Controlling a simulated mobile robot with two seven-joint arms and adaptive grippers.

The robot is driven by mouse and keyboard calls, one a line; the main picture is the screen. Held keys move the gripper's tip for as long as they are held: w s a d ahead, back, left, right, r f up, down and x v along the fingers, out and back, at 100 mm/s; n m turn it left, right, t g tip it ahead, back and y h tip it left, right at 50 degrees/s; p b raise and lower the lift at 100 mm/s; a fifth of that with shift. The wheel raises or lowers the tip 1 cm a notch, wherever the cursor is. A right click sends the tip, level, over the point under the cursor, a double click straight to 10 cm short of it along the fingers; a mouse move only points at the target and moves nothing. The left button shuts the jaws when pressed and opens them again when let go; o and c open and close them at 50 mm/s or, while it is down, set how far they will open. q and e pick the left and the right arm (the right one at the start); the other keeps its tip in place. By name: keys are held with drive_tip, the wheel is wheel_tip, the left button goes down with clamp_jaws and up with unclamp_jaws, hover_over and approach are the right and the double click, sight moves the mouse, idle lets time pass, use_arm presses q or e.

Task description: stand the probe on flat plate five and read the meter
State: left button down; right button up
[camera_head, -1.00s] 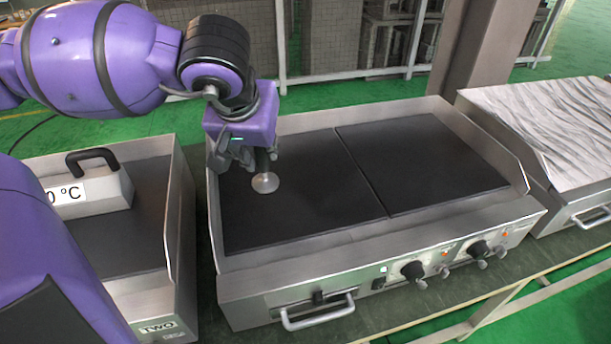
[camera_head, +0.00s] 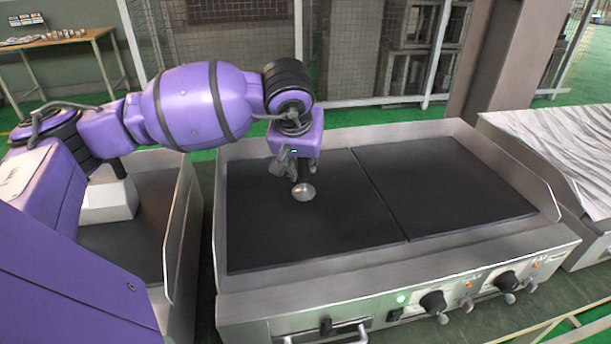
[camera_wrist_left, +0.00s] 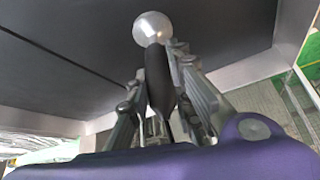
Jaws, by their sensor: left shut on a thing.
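My left gripper (camera_head: 296,172) is shut on the probe's black handle (camera_wrist_left: 157,75). The probe's round silver disc (camera_head: 303,192) hangs below the fingers, over the left dark plate (camera_head: 270,235) of the middle griddle. The disc also shows at the top of the left wrist view (camera_wrist_left: 153,27), against the dark plate. The disc looks tilted; I cannot tell whether it touches. No number is readable on this griddle. The pale meter box (camera_head: 108,203) stands on the left unit, mostly behind my arm, its display hidden. My right gripper is not in view.
The right dark plate (camera_head: 445,190) is bare. Steel walls (camera_head: 505,165) edge the griddle at the back and sides. Knobs (camera_head: 433,302) and a green light (camera_head: 401,298) are on its front. A silver-covered unit (camera_head: 560,150) stands to the right.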

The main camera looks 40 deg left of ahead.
sight(305, 176)
use_arm(q)
drive_tip(key=shift+w+f, duration=0.3)
drive_tip(key=shift+f, duration=0.1)
drive_tip(key=f, duration=0.3)
drive_tip(key=shift+w+a+f, duration=0.1)
drive_tip(key=shift+w+f, duration=0.05)
drive_tip(key=shift+w, duration=0.05)
drive_tip(key=shift+f, duration=0.15)
drive_tip(key=c, duration=1.6)
unclamp_jaws()
drive_tip(key=shift+o, duration=0.2)
